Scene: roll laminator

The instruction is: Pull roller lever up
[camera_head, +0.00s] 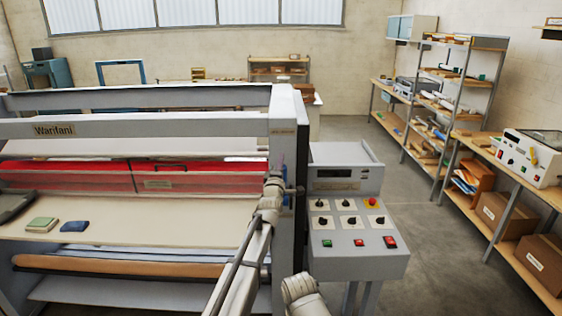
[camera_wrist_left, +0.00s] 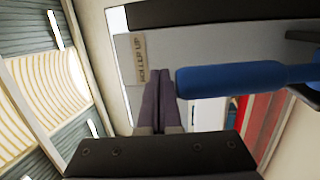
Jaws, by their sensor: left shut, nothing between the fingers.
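The roller lever has a blue cylindrical handle (camera_wrist_left: 245,78), which lies roughly level across the right half of the left wrist view. A tan "ROLLER UP" label (camera_wrist_left: 140,58) is on the grey machine panel to its left. My left gripper (camera_wrist_left: 160,88) is shut and empty, its dark fingers pressed together just left of the handle's end. I cannot tell whether they touch it. In the head view my left gripper (camera_head: 285,187) is at the right end post of the laminator (camera_head: 286,110). The lever is not clear there.
A grey control console (camera_head: 358,215) with knobs and buttons stands right of the laminator. A green pad (camera_head: 42,224) and a blue pad (camera_head: 74,226) lie on the feed table (camera_head: 150,225). Shelves (camera_head: 455,95) line the right wall, with open floor before them.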

